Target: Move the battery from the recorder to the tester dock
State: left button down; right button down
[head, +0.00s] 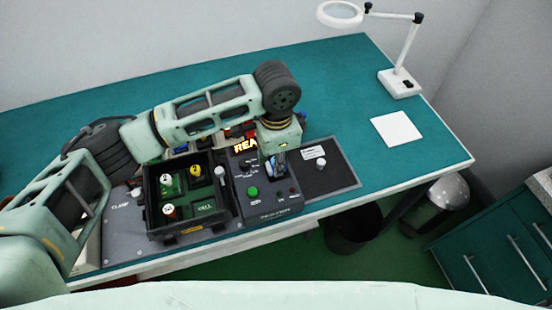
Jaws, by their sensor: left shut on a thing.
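My left gripper (279,163) points down over the right part of the tester (263,200), a dark box with a green button and a partly covered lit sign. It is shut on a small dark thing, apparently the battery, mostly hidden by the fingers. I cannot tell whether the battery is in the dock or just above it. The recorder (187,232) is an open black case to the left, with green inside parts and round white labels. Its bay marked CELL (205,208) looks empty. My right gripper is not in view.
A grey plate marked CLAMP (117,225) lies under the recorder. A dark panel with a white knob (331,181) is right of the tester. A white card (397,129) and a magnifier lamp (399,83) stand on the green table's right side. A bin (350,234) is below.

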pick_arm(q)
jog(key=shift+f+p, duration=0.1)
jog(key=shift+p, duration=0.35)
dwell(0.4)
jog(key=c, duration=1.3)
grip_release()
jog(key=shift+c, duration=0.2)
jog(key=shift+r+p, duration=2.45)
jog(key=shift+p, duration=0.4)
jog(key=shift+r, duration=0.1)
notch_tip(320, 180, up, 4)
jog(key=p, duration=0.5)
